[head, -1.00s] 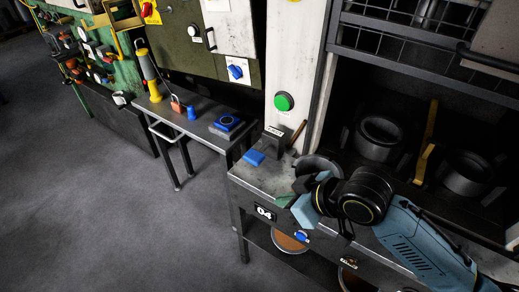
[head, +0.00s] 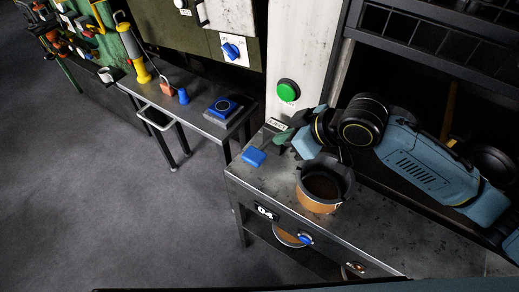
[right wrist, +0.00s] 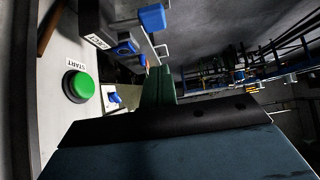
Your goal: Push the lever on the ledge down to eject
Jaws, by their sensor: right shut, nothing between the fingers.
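A blue paddle (head: 254,157), which looks like the lever's end, sits at the left end of the grey metal ledge (head: 262,182). A small box with a white label (head: 277,124) stands behind it. My right gripper (head: 281,139) is shut and empty, just right of the paddle and in front of the box, hiding part of it; I see no contact with the paddle. In the right wrist view the green fingers (right wrist: 159,84) are together, with the label (right wrist: 97,41) and the blue paddle (right wrist: 152,17) beyond them. My left gripper is not in view.
A green button (head: 288,90) is on the white post behind the ledge. An orange-brown pot with a dark rim (head: 318,205) stands on the ledge under my right arm. A side table (head: 192,117) to the left holds a blue button box (head: 223,108). Dark shelving rises behind my arm.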

